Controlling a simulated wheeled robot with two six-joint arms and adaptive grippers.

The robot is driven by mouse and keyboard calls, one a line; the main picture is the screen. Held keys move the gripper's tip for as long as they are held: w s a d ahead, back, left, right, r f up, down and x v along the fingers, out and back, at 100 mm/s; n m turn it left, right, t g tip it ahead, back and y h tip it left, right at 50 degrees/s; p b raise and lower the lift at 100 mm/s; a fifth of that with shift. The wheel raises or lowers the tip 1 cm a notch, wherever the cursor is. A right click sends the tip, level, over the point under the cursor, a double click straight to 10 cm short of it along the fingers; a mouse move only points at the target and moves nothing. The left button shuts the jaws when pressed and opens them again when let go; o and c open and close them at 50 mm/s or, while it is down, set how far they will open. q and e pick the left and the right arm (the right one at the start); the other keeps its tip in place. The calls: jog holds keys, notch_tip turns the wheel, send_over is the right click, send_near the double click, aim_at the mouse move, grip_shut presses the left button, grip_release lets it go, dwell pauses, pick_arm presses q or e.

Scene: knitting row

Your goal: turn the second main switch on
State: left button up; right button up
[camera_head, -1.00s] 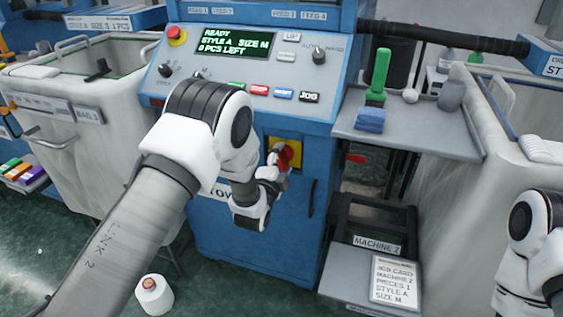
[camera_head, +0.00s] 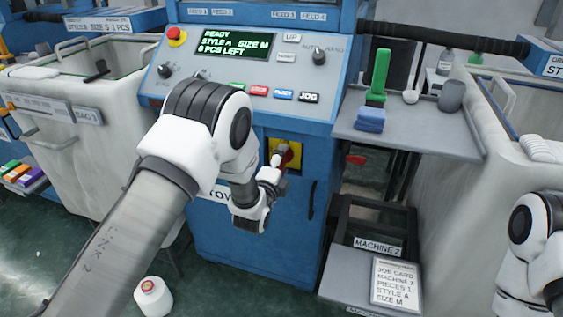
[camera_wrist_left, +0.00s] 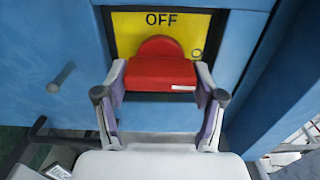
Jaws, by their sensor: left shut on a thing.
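The main switch is a red handle (camera_wrist_left: 160,72) on a yellow plate (camera_wrist_left: 197,22) marked OFF, in the left wrist view. In the head view the yellow plate (camera_head: 295,163) is on the blue machine's front, below the control panel. My left gripper (camera_wrist_left: 161,85) is shut on the red handle, one finger on each side. The handle lies level across the wrist picture. In the head view my left gripper (camera_head: 281,158) and wrist hide much of the switch. My right arm is at the right edge, its gripper out of view.
The control panel (camera_head: 240,75) with buttons and a display reading READY is above the switch. A grey shelf (camera_head: 410,130) with a green and a blue item juts out at right. A white cone (camera_head: 153,297) stands on the floor. Fabric bins flank the machine.

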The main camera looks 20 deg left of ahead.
pick_arm(q)
jog(key=o, duration=1.1)
jog(key=shift+o, duration=0.2)
jog(key=s, duration=1.2)
jog(key=shift+a, duration=0.2)
